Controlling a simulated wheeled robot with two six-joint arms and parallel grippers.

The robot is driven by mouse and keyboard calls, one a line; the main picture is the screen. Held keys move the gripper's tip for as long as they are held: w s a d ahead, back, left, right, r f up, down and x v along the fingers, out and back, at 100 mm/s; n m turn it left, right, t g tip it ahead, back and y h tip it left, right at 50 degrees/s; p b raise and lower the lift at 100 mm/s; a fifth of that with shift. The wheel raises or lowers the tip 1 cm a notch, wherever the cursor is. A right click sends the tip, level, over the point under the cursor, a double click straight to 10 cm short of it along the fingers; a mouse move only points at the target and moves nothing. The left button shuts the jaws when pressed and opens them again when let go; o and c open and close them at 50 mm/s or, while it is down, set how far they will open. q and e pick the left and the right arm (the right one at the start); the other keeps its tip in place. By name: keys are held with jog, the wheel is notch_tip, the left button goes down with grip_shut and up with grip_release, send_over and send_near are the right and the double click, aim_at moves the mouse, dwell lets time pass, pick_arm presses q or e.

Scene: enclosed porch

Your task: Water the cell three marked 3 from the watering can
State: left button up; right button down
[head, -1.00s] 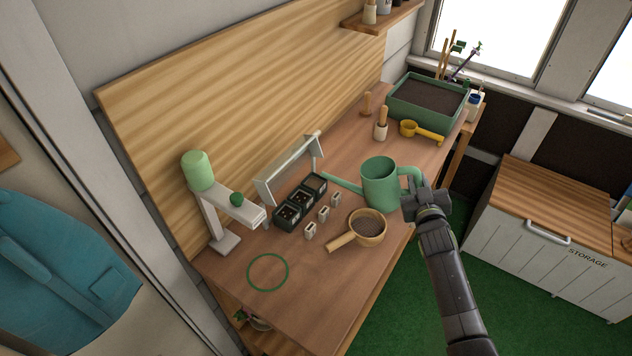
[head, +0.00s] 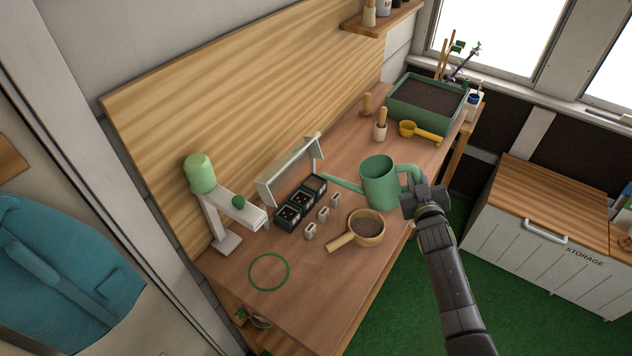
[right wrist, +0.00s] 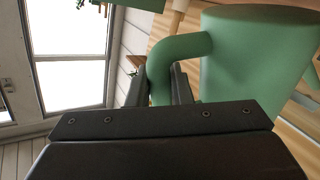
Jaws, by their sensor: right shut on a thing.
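The green watering can (head: 379,184) is upright at the bench's front edge, its spout pointing left toward the far end of a row of dark seedling cells (head: 301,203). The spout tip is close to the farthest cell (head: 316,184). My right gripper (head: 413,190) is shut on the can's handle; the right wrist view shows the handle (right wrist: 176,62) between the two fingers (right wrist: 160,88). I cannot tell whether the can touches the bench. Small white markers (head: 323,214) stand before the cells, their numbers too small to read. My left gripper is not in view.
A round wooden sieve (head: 367,240) lies just in front of the can. A yellow scoop (head: 409,129) and soil tray (head: 398,112) are farther back.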

aim_at(418, 169)
jog(key=shift+a+r+n+p, duration=0.1)
jog(key=shift+r+n+p, duration=0.2)
jog(key=shift+r+p, duration=0.45)
jog(key=shift+r, duration=0.15)
jog(key=shift+a+r+n+p, duration=0.15)
jog(key=shift+r+n+p, duration=0.15)
jog(key=shift+r+p, duration=0.4)
jog(key=shift+f, duration=0.1)
jog(key=shift+w+a+r+p, duration=0.1)
jog(key=shift+a+r+p, duration=0.05)
jog(key=shift+r+p, duration=0.65)
jog(key=shift+f, duration=0.15)
jog(key=shift+d+f+m+b, duration=0.2)
jog(key=shift+f+b, duration=0.6)
jog(key=shift+b, duration=0.15)
jog(key=shift+d+f+m+b, duration=0.15)
jog(key=shift+f+m+b, duration=0.05)
jog(key=shift+f+b, duration=0.7)
